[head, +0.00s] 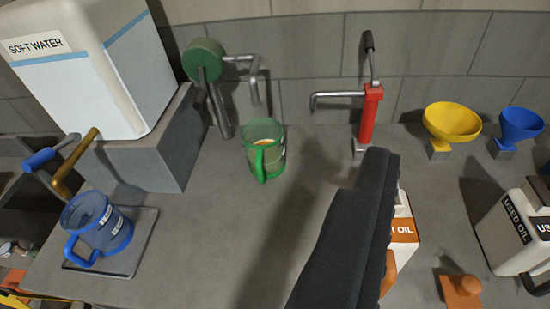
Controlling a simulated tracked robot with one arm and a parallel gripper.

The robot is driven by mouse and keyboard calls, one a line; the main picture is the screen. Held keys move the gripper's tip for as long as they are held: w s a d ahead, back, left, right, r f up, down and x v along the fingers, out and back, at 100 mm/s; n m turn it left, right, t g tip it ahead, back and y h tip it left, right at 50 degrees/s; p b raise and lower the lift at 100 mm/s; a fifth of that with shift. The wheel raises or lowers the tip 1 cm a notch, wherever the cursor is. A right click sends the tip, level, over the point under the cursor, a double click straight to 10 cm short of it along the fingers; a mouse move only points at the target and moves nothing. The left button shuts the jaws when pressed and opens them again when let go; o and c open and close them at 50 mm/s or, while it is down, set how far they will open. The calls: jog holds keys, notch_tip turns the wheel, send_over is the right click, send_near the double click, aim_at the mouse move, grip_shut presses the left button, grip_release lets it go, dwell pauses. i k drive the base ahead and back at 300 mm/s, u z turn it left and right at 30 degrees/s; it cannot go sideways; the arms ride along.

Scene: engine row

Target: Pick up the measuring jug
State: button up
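Two jugs stand on the grey counter in the head view, and I cannot tell which one the task means. A clear green jug (265,150) with a green handle stands upright near the back wall, with something orange showing inside. A clear blue jug (98,226) with white labels and a blue handle stands on a dark square tray (140,250) at the left. My gripper (372,170) shows as a dark shape from the lower middle, right of the green jug and apart from both jugs. Its fingers cannot be told apart, and nothing is visibly held.
A white soft water tank (130,85) with a brass tap (75,165) sits on a grey block. A green pump (205,60) and red pump (370,115) stand behind. Yellow (452,122) and blue (521,125) funnels and used oil containers (515,225) stand right. Mid-counter is clear.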

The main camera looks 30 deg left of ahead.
aim_at(262, 139)
jog(key=z, duration=0.05)
jog(key=k, duration=0.65)
jog(key=u, duration=0.5)
jog(key=i, duration=1.45)
jog(key=u, duration=0.2)
